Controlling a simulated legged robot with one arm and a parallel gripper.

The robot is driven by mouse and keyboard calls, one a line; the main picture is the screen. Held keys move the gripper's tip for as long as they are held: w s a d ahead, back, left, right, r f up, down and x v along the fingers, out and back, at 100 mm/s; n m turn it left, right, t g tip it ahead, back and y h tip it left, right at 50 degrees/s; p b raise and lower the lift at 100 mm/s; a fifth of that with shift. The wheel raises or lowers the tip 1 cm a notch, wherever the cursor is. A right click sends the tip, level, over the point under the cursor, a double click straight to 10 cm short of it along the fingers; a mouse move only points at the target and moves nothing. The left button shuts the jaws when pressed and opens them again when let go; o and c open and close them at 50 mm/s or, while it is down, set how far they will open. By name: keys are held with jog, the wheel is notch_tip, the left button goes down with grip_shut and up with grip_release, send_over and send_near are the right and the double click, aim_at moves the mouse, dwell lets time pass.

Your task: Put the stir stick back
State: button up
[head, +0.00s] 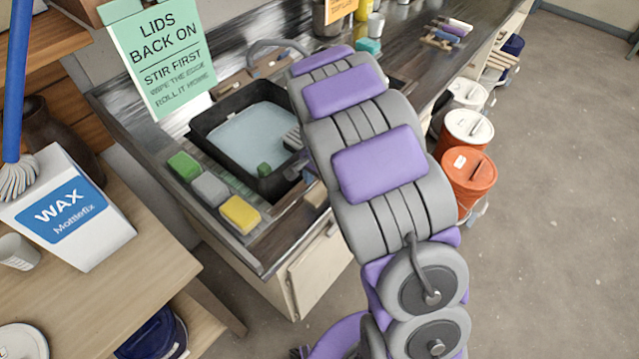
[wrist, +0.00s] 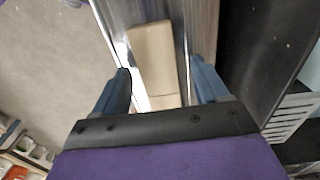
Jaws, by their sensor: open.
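My gripper (wrist: 160,68) is open, its two blue-grey fingers apart, above the metal counter's edge. A tan, wood-like block (wrist: 152,52) lies below and between the fingers in the wrist view. I cannot tell whether the fingers touch it. A tan piece (head: 316,194) also shows at the counter's front edge in the head view, beside my arm. No stir stick can be told for certain. Lidded buckets, white (head: 468,127) and orange (head: 468,172), stand on the floor at the right. My arm hides part of the counter and most of the gripper in the head view.
A black basin (head: 205,122) of pale liquid is set in the counter. Green, grey and yellow sponges (head: 240,214) lie in front. A wax box (head: 110,240) stands on the wooden table at left. A brush rack (head: 438,38) is farther back.

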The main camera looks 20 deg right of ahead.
notch_tip(320, 180, up, 10)
jog(key=r+p, duration=0.1)
jog(key=p, duration=0.1)
jog(key=s+r+n, duration=0.2)
jog(key=s+r, duration=0.2)
jog(key=s, duration=0.4)
jog(key=s+r+n, duration=0.2)
jog(key=s+r, duration=0.2)
jog(key=s, duration=0.3)
jog(key=s+n+g, duration=0.1)
jog(key=s+n, duration=0.5)
jog(key=s, duration=1.3)
jog(key=shift+s+r+n+g, duration=0.15)
jog(key=shift+r+n+g, duration=0.25)
jog(key=shift+r, duration=0.05)
